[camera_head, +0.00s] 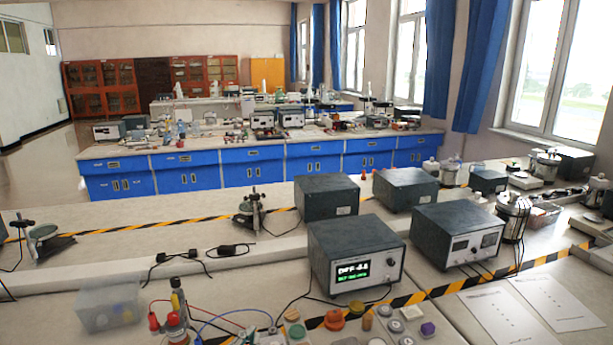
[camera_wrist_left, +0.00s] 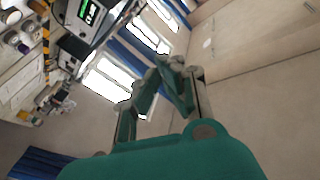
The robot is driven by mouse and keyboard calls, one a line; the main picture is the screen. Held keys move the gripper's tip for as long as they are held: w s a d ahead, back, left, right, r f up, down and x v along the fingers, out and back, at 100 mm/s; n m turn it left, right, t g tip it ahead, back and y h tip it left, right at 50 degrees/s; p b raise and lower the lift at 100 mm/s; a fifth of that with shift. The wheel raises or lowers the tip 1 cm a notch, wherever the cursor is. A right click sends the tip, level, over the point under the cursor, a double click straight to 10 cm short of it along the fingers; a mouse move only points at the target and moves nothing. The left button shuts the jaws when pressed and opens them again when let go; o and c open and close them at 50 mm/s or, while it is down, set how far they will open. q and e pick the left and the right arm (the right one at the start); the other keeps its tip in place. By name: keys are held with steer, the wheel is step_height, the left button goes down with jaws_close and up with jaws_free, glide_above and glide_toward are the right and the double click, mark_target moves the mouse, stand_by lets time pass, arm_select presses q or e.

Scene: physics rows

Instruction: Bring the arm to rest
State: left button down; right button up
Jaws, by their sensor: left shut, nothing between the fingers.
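My left gripper (camera_wrist_left: 176,75) shows in the left wrist view, with its green body at the bottom and its two jointed fingers reaching up the middle. The fingertips come together, and nothing is between them. Plain wall or ceiling, windows and blue curtain lie behind the fingers, so the gripper is clear of the bench. I cannot make out the left gripper in the head view. My right gripper is in neither view.
A meter with a green display (camera_head: 355,257) stands on the near bench, with another grey meter (camera_head: 457,237) to its right. A clear plastic box (camera_head: 109,307), cables and small coloured parts lie in front. Papers (camera_head: 528,305) lie at right. Blue-fronted benches (camera_head: 258,170) stand beyond.

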arm_select(q)
steer(key=s+a+f+n+g+y, duration=0.5)
steer(key=s+a+f+g, duration=0.3)
steer(key=f, duration=0.5)
steer(key=s+a+f+g+h, duration=0.1)
steer(key=s+f+g, duration=0.3)
steer(key=s, duration=0.5)
steer(key=s+a+f+g+h, duration=0.1)
steer(key=s+f+g, duration=0.25)
steer(key=s, duration=0.55)
step_height(320, 180, down, 28)
steer(key=b, duration=0.3)
steer(key=s+a+f+g+b, duration=0.2)
steer(key=s+a+f, duration=0.1)
steer(key=s+f, duration=1.4)
step_height(320, 180, down, 2)
steer(key=shift+s+f+y+b, duration=0.25)
steer(key=shift+s+y+b, duration=0.05)
steer(key=shift+b, duration=0.05)
